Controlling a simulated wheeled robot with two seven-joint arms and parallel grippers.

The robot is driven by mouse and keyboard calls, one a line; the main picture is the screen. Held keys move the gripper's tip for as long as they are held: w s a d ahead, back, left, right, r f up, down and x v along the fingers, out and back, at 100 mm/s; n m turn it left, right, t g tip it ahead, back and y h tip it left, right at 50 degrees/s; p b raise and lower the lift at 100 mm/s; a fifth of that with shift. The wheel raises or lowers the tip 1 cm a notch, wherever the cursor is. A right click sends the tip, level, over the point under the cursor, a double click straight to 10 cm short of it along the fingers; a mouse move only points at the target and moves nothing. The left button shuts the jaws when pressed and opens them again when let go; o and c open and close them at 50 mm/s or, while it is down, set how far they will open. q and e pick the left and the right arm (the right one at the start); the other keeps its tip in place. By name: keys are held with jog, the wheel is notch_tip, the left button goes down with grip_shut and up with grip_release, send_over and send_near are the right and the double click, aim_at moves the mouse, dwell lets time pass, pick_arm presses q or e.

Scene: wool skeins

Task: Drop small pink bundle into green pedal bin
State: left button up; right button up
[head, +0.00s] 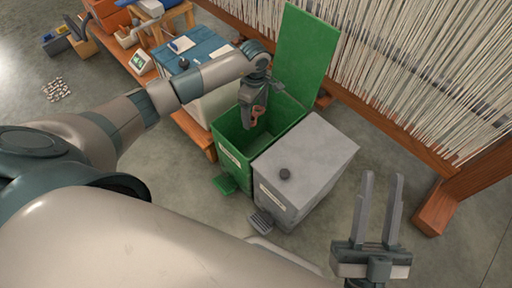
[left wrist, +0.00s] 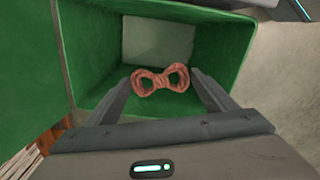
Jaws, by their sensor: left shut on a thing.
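The small pink bundle (left wrist: 160,80) is a twisted skein with a loop at each side. My left gripper (head: 254,116) is shut on it and holds it over the mouth of the green pedal bin (head: 232,150). In the left wrist view the bundle sits between the fingertips, with the green walls of the bin (left wrist: 215,60) around and below it. The bin's lid (head: 305,50) stands open and upright at the back. In the head view the bundle (head: 258,112) is partly covered by the fingers. My right gripper (head: 380,205) is open and empty at the lower right.
A grey pedal bin (head: 310,165) with a closed lid stands right beside the green one. Grey floor is free in front.

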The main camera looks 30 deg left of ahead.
pick_arm(q)
jog(key=shift+f, duration=0.1)
pick_arm(e)
jog(key=shift+s+r, duration=0.1)
jog(key=shift+r, duration=0.1)
pick_arm(q)
jog(key=o, duration=1.1)
jog(key=shift+r, duration=0.85)
notch_tip(320, 180, up, 16)
jog(key=p, duration=0.2)
jog(key=shift+p, duration=0.4)
pick_arm(e)
jog(key=w+f+g+h, duration=0.1)
jog(key=w+f+g, duration=0.2)
jog(key=f+g, duration=0.2)
notch_tip(320, 180, down, 4)
jog(key=shift+w+a+r+h, duration=0.2)
jog(key=shift+w+h, duration=0.05)
jog(key=shift+h, duration=0.05)
pick_arm(q)
jog(key=shift+f, duration=0.15)
